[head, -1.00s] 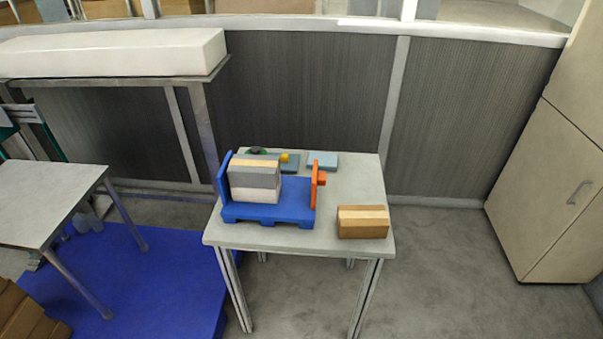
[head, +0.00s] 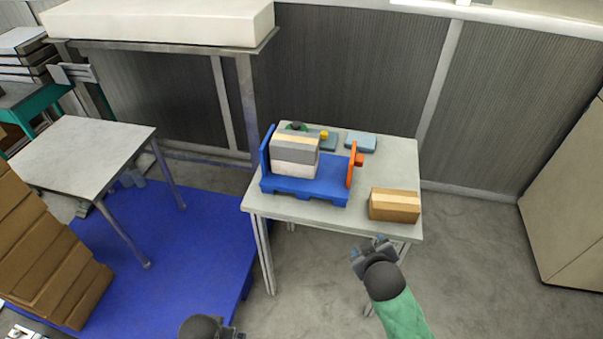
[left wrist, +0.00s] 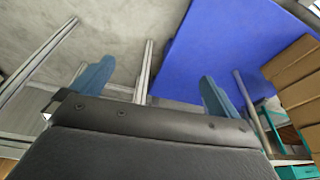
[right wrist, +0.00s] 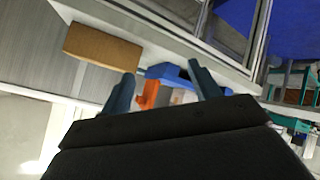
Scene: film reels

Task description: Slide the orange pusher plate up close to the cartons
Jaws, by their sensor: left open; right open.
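The orange pusher plate (head: 352,166) stands upright at the right end of a blue pallet-like base (head: 310,190) on the small table. The cartons (head: 296,155), grey and white with a tan strip, sit stacked on the base near its blue end wall (head: 266,147). A gap of bare blue base lies between cartons and plate. My right gripper (head: 369,245) is open and empty in front of the table, below the tan box. The plate also shows in the right wrist view (right wrist: 148,95). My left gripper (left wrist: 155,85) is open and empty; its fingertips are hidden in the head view.
A tan box (head: 394,205) lies at the table's (head: 300,211) front right corner. A tape dispenser (head: 297,127) and blue-grey flat items (head: 361,142) lie behind the base. Stacked cardboard (head: 40,250) stands at the left by another table (head: 80,150).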

